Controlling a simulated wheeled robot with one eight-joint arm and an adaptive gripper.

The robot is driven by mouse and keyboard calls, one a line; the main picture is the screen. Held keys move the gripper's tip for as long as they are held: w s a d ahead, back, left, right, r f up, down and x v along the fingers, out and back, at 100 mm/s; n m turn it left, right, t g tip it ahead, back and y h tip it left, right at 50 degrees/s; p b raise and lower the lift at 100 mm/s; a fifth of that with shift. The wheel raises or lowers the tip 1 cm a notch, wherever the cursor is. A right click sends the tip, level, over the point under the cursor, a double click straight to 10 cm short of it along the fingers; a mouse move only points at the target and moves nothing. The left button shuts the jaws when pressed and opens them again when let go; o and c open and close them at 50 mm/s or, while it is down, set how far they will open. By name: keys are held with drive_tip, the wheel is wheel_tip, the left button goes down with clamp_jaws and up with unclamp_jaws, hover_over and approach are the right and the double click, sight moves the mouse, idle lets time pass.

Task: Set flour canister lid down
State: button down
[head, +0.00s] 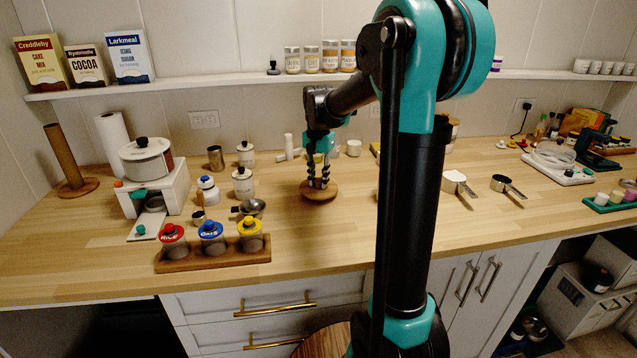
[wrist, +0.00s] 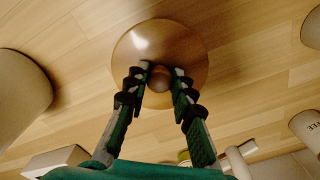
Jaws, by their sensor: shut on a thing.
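The flour canister lid (head: 320,195) is a round brown wooden disc with a knob on top. In the head view it is at counter level near the middle of the wooden counter. In the wrist view the lid (wrist: 160,45) lies flat below the fingers, knob up. My gripper (head: 318,183) points down over it. In the wrist view my gripper (wrist: 161,78) is shut on the round knob, one finger on each side. Whether the lid's underside touches the counter is hard to tell. A large pale cylinder (wrist: 22,92) stands at the left of the wrist view.
A wooden rack (head: 213,254) with red, blue and yellow lidded jars stands front left. A metal funnel-like cup (head: 251,208) and white canisters (head: 243,184) are left of the lid. Measuring cups (head: 459,184) lie to the right, beyond my arm. Bare counter lies in front of the lid.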

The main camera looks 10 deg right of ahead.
sight(319, 180)
drive_tip(key=shift+f, duration=0.6)
drive_tip(key=shift+f, duration=0.1)
drive_tip(key=c, duration=1.3)
unclamp_jaws()
wheel_tip(319, 180, up, 12)
